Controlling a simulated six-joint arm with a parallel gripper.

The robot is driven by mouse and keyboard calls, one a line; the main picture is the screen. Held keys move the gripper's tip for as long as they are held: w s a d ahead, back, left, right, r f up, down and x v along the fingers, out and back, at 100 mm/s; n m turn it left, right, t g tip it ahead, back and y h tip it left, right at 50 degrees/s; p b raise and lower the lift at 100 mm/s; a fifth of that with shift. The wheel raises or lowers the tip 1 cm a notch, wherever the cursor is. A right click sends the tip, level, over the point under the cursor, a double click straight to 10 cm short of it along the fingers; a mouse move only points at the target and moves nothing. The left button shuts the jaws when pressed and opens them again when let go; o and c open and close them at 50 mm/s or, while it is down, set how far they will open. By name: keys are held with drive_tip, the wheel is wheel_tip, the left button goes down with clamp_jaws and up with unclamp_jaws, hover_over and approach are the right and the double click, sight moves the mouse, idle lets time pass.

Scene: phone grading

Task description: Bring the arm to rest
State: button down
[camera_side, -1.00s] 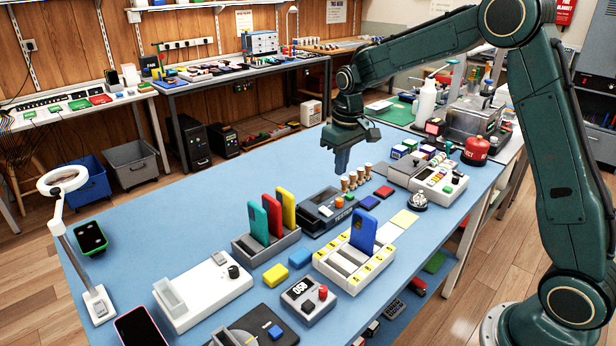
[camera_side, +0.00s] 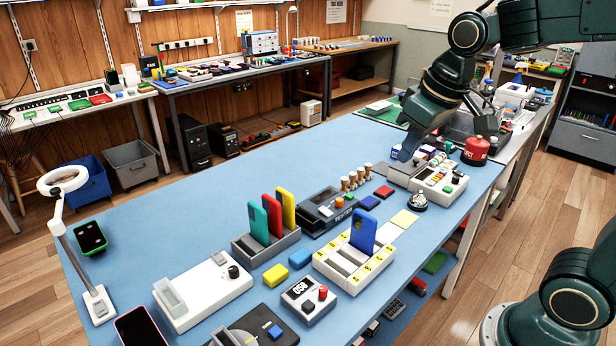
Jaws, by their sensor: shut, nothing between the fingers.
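My gripper (camera_side: 405,152) is at the upper right, pointing down and tilted to the left, over the far right part of the blue table (camera_side: 180,220). Its fingertips are shut and hold nothing. In the picture it overlaps the back of the grey-white device with buttons (camera_side: 440,182). I cannot tell how much height is between them. My forearm runs up and right from it, out of the top right of the view.
A rack with green, red and yellow phones (camera_side: 265,247) and a yellow-labelled rack with one blue phone (camera_side: 362,236) stand mid-table. A red canister (camera_side: 476,152) and a bell (camera_side: 417,200) are near my gripper. The table's left part has free room.

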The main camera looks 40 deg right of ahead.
drive_tip(key=s+a+f+t, duration=0.1)
drive_tip(key=s, duration=1.1)
drive_tip(key=shift+a+f+t, duration=0.2)
drive_tip(key=shift+a+t, duration=0.1)
drive_tip(key=shift+t, duration=0.1)
idle(0.4)
